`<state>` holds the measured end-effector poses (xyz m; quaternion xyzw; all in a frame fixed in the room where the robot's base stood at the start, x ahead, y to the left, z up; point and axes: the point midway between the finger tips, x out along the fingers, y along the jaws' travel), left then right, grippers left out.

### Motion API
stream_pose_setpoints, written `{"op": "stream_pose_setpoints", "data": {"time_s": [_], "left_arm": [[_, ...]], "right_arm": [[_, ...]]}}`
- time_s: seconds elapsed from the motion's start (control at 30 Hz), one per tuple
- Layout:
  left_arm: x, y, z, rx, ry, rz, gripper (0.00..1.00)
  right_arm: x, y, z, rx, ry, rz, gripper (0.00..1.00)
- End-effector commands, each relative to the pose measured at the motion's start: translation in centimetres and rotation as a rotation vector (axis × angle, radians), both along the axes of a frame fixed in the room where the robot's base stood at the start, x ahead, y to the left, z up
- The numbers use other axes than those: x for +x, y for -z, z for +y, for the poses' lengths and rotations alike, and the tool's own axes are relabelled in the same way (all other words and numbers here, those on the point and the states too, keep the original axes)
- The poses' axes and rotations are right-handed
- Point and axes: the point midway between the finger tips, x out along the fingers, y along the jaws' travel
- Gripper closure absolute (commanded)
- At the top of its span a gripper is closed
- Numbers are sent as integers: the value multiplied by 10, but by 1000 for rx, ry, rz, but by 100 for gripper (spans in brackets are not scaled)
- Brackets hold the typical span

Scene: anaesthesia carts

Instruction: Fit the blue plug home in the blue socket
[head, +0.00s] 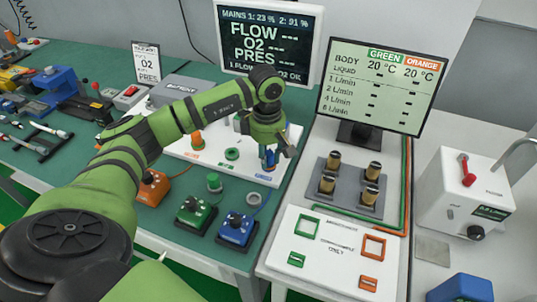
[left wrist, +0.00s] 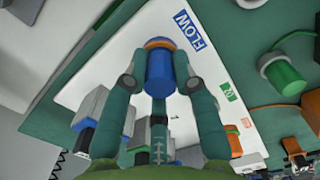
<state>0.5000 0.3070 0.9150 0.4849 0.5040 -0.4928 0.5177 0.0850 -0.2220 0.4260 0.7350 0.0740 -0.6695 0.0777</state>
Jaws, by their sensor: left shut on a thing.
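My left gripper (head: 276,150) is shut on the blue plug (head: 270,160), over the right end of the white panel (head: 215,157). In the left wrist view the blue plug (left wrist: 158,78) sits between the two fingertips. An orange band and a blue rim show at its far end, beside the blue FLOW label (left wrist: 195,32). The blue socket itself is hidden by the plug and fingers; I cannot tell whether the plug is above it or in it. The blue label (head: 263,177) also shows in the head view. My right gripper is not in view.
An orange plug (head: 196,141) and a green ring socket (head: 232,154) are on the panel. A green plug (head: 214,182) stands in front. Orange (head: 153,187), green (head: 195,215) and blue (head: 237,229) knob boxes line the bench front. A monitor (head: 268,40) stands behind.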

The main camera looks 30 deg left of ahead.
Motion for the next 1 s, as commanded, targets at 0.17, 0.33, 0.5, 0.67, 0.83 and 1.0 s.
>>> {"op": "stream_pose_setpoints", "data": {"time_s": [0.17,0.33,0.5,0.67,0.83,1.0], "left_arm": [[0,3,0,1,0,2,100],[-1,4,0,1,0,3,45],[-1,3,0,1,0,2,45],[0,0,0,0,0,1,45],[1,-21,1,0,0,-3,45],[1,-58,1,0,1,-4,45]], "right_arm": [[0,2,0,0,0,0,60],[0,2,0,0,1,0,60],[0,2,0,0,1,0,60],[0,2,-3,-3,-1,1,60],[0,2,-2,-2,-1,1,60],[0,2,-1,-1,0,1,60]]}}
